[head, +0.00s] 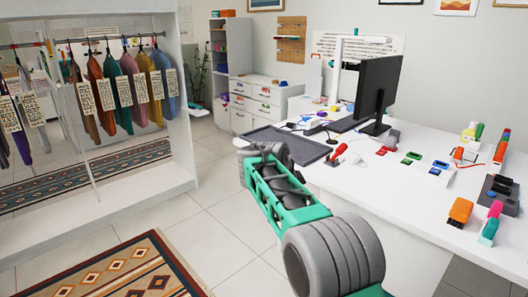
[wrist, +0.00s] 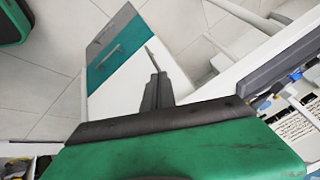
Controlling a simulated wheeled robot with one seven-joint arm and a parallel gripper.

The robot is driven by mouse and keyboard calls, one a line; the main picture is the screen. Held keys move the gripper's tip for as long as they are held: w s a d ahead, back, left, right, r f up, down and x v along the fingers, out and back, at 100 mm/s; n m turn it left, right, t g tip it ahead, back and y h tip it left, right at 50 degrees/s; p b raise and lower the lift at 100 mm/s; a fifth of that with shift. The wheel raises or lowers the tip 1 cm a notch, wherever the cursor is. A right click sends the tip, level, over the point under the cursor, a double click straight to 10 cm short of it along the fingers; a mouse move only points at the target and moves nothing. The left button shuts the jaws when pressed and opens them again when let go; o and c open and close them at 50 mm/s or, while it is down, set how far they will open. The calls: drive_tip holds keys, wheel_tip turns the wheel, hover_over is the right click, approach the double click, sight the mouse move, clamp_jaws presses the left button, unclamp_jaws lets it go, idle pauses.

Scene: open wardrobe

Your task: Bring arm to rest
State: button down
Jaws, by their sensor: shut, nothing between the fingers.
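My arm (head: 290,205), green and grey, reaches from the lower right of the head view up toward the near left corner of the white desk (head: 350,182). My gripper is not clearly visible in the head view, where the arm's far end hides it. In the wrist view the dark fingers of my gripper (wrist: 157,88) are together, with nothing held between them. A white unit with a teal panel (wrist: 118,55) lies beyond the fingers in the wrist view.
An open wardrobe (head: 180,130) with several hanging garments stands at the left. A dark tray (head: 272,143), a monitor (head: 378,90) and small items are on the desk. A patterned rug (head: 120,268) lies at the lower left. Tiled floor (head: 215,185) between wardrobe and desk is clear.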

drive_tip(key=s+d+r+n+y+p, duration=0.2)
drive_tip(key=s+r+n+p, duration=0.25)
drive_tip(key=s+r, duration=0.45)
drive_tip(key=s+a+f+n+g+y+p, duration=0.1)
drive_tip(key=s+n+p, duration=0.5)
drive_tip(key=s, duration=1.9)
drive_tip(key=a+f+n+y, duration=0.1)
drive_tip(key=n, duration=0.4)
drive_tip(key=shift+a+y, duration=0.4)
drive_tip(key=shift+f, duration=0.1)
